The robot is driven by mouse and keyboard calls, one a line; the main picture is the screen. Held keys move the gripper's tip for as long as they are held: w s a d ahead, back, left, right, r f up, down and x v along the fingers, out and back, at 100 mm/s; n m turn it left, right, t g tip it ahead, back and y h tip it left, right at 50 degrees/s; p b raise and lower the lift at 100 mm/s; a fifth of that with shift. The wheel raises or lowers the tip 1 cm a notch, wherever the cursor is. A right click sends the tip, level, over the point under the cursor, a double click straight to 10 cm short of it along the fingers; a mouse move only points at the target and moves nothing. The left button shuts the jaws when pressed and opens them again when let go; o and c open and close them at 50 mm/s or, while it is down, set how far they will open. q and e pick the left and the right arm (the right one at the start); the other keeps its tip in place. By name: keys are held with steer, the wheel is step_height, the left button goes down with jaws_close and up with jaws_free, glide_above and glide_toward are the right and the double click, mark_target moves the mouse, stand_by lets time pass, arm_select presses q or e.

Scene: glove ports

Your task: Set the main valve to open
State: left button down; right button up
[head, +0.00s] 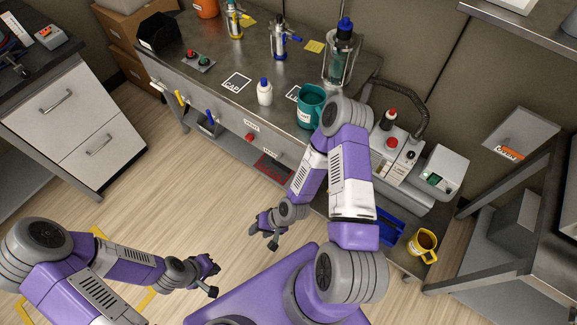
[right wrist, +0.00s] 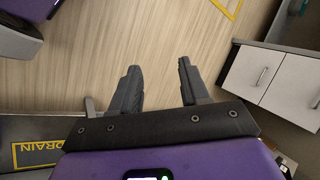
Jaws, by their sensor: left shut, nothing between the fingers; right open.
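Under the front edge of the grey bench (head: 225,80) sit a yellow lever (head: 180,97), a blue lever (head: 210,117) and a red handle (head: 249,137). Small white labels (head: 251,125) are on the front, too small to read surely, so I cannot tell which is the main valve or how it is set. My right gripper (head: 264,240) is open and empty over the floor in front of the bench, apart from the handles; its spread fingers show in the right wrist view (right wrist: 160,88). My left gripper (head: 214,279) is shut and empty, lower left, far from the bench.
My right arm hides part of the bench's right side. A drawer cabinet (head: 80,120) stands left. Floor between is clear.

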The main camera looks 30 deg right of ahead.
steer(key=w+d+f+m+t+y, duration=0.1)
steer(key=w+d+f+m+t, duration=0.15)
steer(key=w+m, duration=0.2)
steer(key=m+t+h+b, duration=0.3)
steer(key=m+t+h, duration=0.3)
steer(key=m+t, duration=0.6)
glide_toward(284, 167)
steer(key=w+m+g, duration=0.1)
steer(key=w, duration=0.2)
steer(key=shift+g, duration=0.25)
steer(key=x, duration=0.7)
steer(key=shift+f+b, duration=0.1)
steer(key=shift+b, duration=0.25)
jaws_close()
